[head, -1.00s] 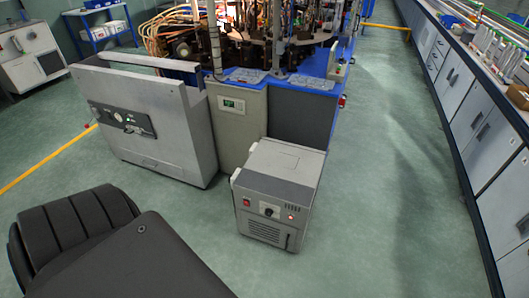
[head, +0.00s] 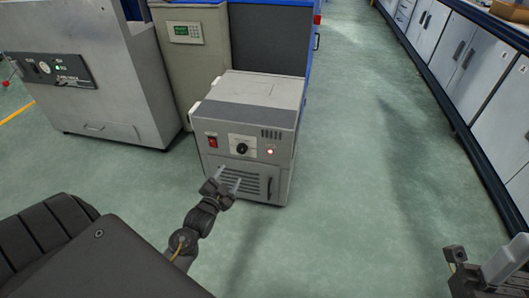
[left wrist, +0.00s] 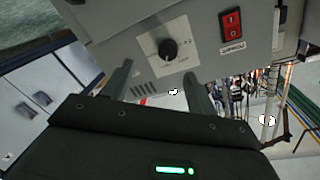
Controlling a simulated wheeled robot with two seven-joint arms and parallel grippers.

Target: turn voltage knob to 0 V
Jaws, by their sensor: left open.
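The voltage knob (head: 242,148) is a round black knob on a white square plate on the front of a grey cabinet (head: 228,172). It also shows in the left wrist view (left wrist: 168,48), upside down. The scale marks are too small to read. My left gripper (head: 230,175) is open and empty, in front of the vent slots below the knob. In the left wrist view its two fingers (left wrist: 158,74) are spread apart, with the knob beyond their tips, apparently not touching.
A red rocker switch (head: 212,142) is left of the knob, and a lit red lamp (head: 270,151) is right of it. A larger grey machine (head: 100,75) stands at the left. White cupboards (head: 470,60) line the right side. The green floor between is clear.

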